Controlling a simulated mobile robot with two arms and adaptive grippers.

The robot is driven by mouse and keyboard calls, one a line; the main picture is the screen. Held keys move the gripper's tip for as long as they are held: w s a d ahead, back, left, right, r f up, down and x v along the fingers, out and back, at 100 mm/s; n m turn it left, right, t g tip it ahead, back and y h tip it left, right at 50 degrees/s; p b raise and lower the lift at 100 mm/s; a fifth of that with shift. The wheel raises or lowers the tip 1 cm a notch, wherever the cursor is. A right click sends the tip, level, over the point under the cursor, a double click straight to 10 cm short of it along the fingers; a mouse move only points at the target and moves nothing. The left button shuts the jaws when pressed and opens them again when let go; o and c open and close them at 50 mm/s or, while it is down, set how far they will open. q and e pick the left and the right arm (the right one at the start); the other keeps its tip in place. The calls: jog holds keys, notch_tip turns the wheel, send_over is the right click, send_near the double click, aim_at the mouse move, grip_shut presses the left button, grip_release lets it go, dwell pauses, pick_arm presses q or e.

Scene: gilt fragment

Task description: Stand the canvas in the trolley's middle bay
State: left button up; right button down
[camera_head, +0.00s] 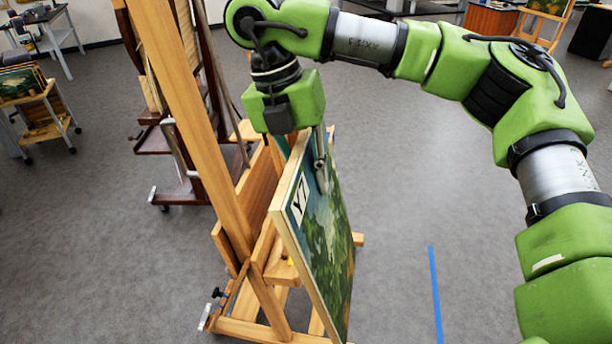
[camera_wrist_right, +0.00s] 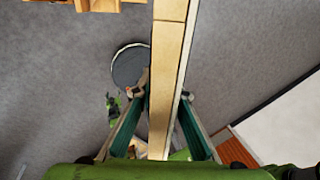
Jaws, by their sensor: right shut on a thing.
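The canvas (camera_head: 330,240) is a green landscape painting with a pale wooden edge and a white label with dark marks near its upper left corner. It stands nearly upright at the wooden easel (camera_head: 190,110). My right gripper (camera_head: 318,165) comes down from above and is shut on the canvas's upper edge, one finger over the painted face. In the right wrist view the canvas's wooden edge (camera_wrist_right: 168,60) runs between the two fingers (camera_wrist_right: 162,100). A wooden trolley on casters (camera_head: 42,132) stands far off at the left; its bays are too small to tell. My left gripper is not in view.
A dark easel on casters (camera_head: 178,190) stands just behind the wooden one. A grey side table (camera_head: 50,40) is at the back left, and another easel (camera_head: 543,25) at the back right. The floor right of the canvas is clear, with a blue tape line (camera_head: 435,295).

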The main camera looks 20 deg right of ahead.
jog(key=s+d, duration=0.4)
jog(key=d, duration=0.3)
jog(key=s+d+p, duration=0.1)
jog(key=s+d, duration=0.3)
jog(key=d, duration=0.3)
jog(key=shift+s+d+p, duration=0.15)
jog(key=shift+s+p, duration=0.15)
dwell(0.6)
dwell(0.5)
